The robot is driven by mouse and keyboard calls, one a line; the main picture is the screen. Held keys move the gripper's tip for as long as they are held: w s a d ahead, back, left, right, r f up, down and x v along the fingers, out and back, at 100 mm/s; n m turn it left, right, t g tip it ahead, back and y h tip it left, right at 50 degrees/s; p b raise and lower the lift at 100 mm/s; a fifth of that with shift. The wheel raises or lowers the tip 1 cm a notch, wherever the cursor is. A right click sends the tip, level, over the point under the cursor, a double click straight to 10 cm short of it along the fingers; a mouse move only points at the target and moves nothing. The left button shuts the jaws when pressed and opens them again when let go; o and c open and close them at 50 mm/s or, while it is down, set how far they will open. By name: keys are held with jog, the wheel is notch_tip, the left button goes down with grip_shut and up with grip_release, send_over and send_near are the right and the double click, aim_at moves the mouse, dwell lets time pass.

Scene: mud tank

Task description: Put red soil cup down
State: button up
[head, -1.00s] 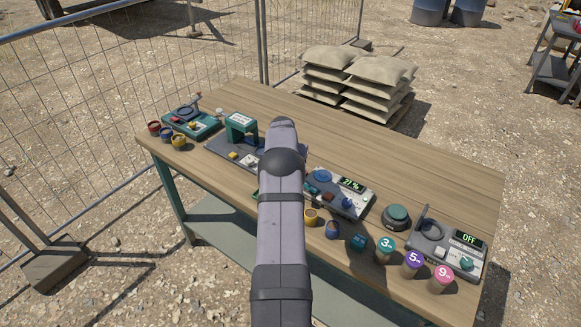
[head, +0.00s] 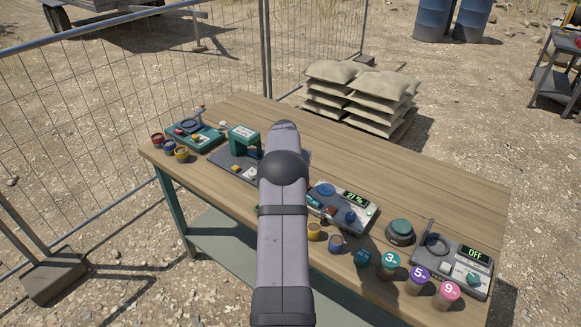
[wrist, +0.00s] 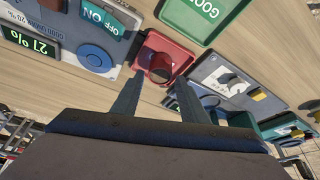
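The red soil cup (wrist: 161,68) shows in the wrist view with dark contents. It appears over or on a red square holder (wrist: 150,43); I cannot tell whether it rests there. My gripper (wrist: 159,78) has its two fingers spread on either side of the cup, with narrow gaps seeming to show between fingers and cup. In the head view my own arm hides the gripper, this cup and the red holder. Another red cup (head: 157,140) stands at the table's left end beside a blue cup (head: 169,147) and a yellow cup (head: 182,154).
A yellow cup (head: 314,232), a blue cup (head: 335,243) and several numbered cups line the front edge. The table's back is clear.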

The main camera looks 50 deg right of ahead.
jog(key=b+v, duration=0.1)
jog(key=v, duration=0.6)
jog(key=shift+a+r+b, duration=0.2)
jog(key=shift+r+b, duration=0.15)
jog(key=shift+b, duration=0.05)
jog(key=shift+s, duration=0.1)
jog(key=w+a+n+y, duration=0.3)
jog(key=a+n, duration=0.4)
jog(key=a, duration=2.4)
jog(key=s+a+f+n, duration=0.2)
jog(key=s+a+n, duration=0.1)
jog(key=s+a, duration=0.5)
jog(key=s+a+f+n+g+y, duration=0.1)
jog(key=s+a+f+n, duration=0.2)
jog(key=s+a, duration=0.6)
jog(key=a, duration=0.2)
jog(key=shift+a+n+g, duration=0.3)
jog(key=shift+a, duration=0.05)
